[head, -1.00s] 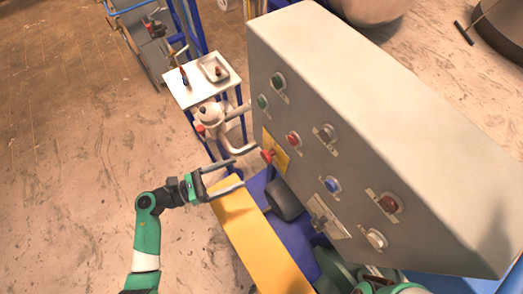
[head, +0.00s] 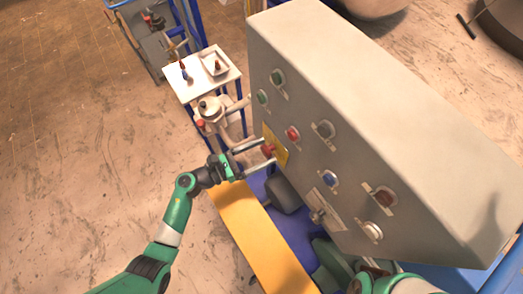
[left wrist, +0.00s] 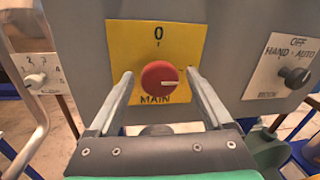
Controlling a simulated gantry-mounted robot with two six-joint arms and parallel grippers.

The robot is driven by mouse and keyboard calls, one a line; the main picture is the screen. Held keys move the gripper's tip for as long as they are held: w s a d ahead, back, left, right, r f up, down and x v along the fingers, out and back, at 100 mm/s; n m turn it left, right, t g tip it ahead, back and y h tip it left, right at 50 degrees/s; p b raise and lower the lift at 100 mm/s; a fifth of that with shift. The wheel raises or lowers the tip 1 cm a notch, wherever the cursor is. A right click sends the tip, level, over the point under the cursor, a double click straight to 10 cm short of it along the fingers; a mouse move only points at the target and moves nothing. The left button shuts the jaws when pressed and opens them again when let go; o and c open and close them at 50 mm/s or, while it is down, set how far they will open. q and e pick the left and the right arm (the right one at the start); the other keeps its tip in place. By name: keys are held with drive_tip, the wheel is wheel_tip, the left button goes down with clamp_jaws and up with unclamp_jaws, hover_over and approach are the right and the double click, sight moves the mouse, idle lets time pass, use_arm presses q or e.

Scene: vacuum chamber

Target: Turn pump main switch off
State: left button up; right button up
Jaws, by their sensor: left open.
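The red main switch knob (head: 267,150) sits on a yellow plate (head: 276,152) on the grey control cabinet (head: 370,100). In the left wrist view the knob (left wrist: 158,77) is between my fingers, on the yellow plate (left wrist: 125,45) marked 0 above and MAIN below. Its white pointer line points right, not up at the 0. My left gripper (head: 269,152) is open, its fingers reaching the panel. In the left wrist view the gripper (left wrist: 160,76) has one finger on each side of the knob, with gaps visible. My right gripper is not in view.
The HAND/AUTO switch (left wrist: 296,77) is at right and a numbered dial (left wrist: 35,80) at left in the left wrist view. Several coloured buttons cover the panel. A small white table (head: 204,76) stands behind. A yellow beam (head: 255,235) lies below my left forearm.

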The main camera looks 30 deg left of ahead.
use_arm(q)
drive_tip(key=c, duration=1.3)
drive_tip(key=shift+n, duration=0.4)
clamp_jaws()
drive_tip(key=n, duration=0.3)
drive_tip(key=shift+n+b, duration=0.3)
drive_tip(key=shift+n, duration=0.1)
drive_tip(key=n+t, duration=0.1)
drive_tip(key=n, duration=0.3)
drive_tip(key=shift+n, duration=0.4)
drive_tip(key=n+t, duration=0.1)
drive_tip(key=n, duration=0.4)
drive_tip(key=shift+p, duration=0.35)
drive_tip(key=shift+d+n+t+y+p, duration=0.1)
drive_tip(key=shift+n+t+y+p, duration=0.2)
drive_tip(key=shift+n, duration=1)
drive_tip(key=shift+n+t+y+p, duration=0.2)
drive_tip(key=shift+n+y, duration=0.1)
drive_tip(key=shift+n, duration=1)
drive_tip(key=shift+r, duration=0.1)
